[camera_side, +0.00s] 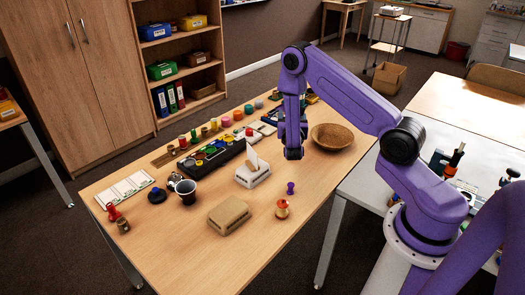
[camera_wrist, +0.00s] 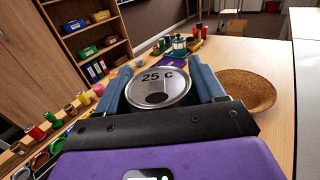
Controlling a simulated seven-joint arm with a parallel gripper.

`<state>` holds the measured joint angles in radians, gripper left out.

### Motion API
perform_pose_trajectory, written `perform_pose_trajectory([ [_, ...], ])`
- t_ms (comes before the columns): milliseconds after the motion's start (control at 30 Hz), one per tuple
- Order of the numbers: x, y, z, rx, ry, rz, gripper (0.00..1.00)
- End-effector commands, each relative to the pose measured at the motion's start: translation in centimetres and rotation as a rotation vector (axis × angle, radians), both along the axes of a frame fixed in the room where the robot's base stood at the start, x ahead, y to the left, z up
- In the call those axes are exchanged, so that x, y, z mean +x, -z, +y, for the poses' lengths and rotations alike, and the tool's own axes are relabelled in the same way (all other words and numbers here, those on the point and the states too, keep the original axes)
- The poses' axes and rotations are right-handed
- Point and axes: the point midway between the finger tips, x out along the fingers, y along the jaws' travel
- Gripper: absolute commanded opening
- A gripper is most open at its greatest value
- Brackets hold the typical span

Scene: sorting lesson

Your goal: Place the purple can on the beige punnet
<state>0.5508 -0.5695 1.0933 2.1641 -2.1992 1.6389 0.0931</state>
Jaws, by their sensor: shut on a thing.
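My gripper (camera_wrist: 165,82) is shut on a can (camera_wrist: 160,84), whose silver lid reads "25 C" between two blue fingers in the wrist view. The can's side is mostly hidden there. In the side view my gripper (camera_side: 293,152) hangs above the table, left of the round basket; the can is hard to tell from my purple arm. A beige, box-shaped thing (camera_side: 229,215), which looks like the punnet, lies on the table nearer the camera, below and left of my gripper. It is apart from the gripper.
A round woven basket (camera_side: 331,137) stands close right of my gripper. A white tissue box (camera_side: 252,175) lies between gripper and punnet. A purple peg (camera_side: 290,187) and an orange-red spool (camera_side: 282,209) stand right of the punnet. A black cup (camera_side: 186,190) stands left. The front table is clear.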

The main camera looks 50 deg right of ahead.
Motion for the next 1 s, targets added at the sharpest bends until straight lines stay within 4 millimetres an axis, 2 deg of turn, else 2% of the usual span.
perform_pose_trajectory([
  [167, -0.1, -0.3, 6.3, -0.001, -0.087, 0.002, 0.27],
  [267, -0.9, -0.6, 10.8, -0.002, -0.149, 0.002, 0.27],
  [400, -2.7, -1.2, 16.5, -0.003, -0.236, 0.003, 0.27],
  [600, -6.4, -2.4, 23.0, -0.003, -0.358, 0.003, 0.27],
  [800, -10.1, -3.9, 27.1, -0.003, -0.462, 0.001, 0.27],
  [1000, -12.2, -4.7, 28.8, -0.002, -0.518, 0.002, 0.27],
])
